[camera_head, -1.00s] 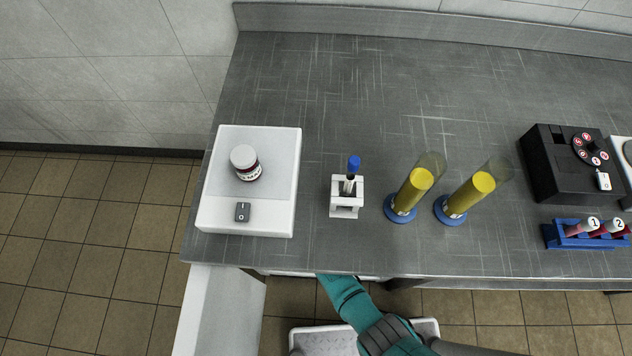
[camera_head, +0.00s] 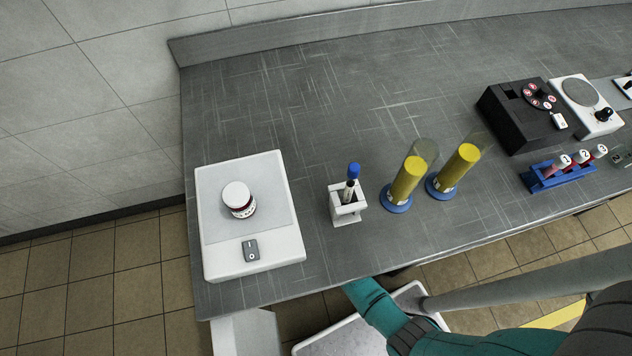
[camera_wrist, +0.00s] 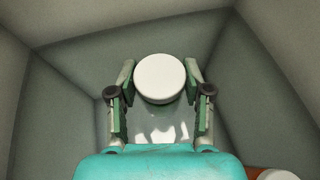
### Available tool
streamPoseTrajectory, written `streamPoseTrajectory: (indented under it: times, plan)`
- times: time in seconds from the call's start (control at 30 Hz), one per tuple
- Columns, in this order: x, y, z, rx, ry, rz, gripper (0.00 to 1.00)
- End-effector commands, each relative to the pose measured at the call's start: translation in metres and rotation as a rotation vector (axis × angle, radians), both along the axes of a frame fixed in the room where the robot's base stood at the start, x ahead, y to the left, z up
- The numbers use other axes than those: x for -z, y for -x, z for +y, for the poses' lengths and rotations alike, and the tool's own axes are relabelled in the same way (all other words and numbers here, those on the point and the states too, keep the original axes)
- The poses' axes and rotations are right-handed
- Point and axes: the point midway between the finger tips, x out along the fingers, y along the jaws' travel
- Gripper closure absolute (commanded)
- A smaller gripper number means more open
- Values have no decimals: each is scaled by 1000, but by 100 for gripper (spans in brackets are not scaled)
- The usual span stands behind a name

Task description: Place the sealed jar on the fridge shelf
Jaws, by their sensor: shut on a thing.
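In the wrist view my gripper (camera_wrist: 159,70) is shut on a jar with a round white lid (camera_wrist: 160,80); the lid hides most of its body. The jar is between the two green-grey fingers, inside a grey box-like space (camera_wrist: 75,85) that looks like the fridge interior. Pale reflections show below the jar; whether it touches a surface I cannot tell. A second white-lidded jar with a red-and-white label (camera_head: 239,199) stands on a white device on the bench. In the head view my gripper is hidden under the bench edge.
Walls close in on both sides of my gripper. A red-brown object with a white top (camera_wrist: 278,174) shows at the lower right of the wrist view. On the bench are the white device (camera_head: 280,240), a pen holder (camera_head: 347,206) and two yellow cylinders (camera_head: 408,181). A white panel (camera_head: 247,332) stands below.

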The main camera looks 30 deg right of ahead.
Motion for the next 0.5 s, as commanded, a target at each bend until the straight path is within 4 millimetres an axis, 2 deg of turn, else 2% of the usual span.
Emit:
streamPoseTrajectory:
  times: [0.27,0.4,0.5]
  plan:
    - [0,3,-21,2,0,-1,98]
    - [22,2,-18,-1,2,2,98]
    - [31,2,-18,-2,1,1,98]
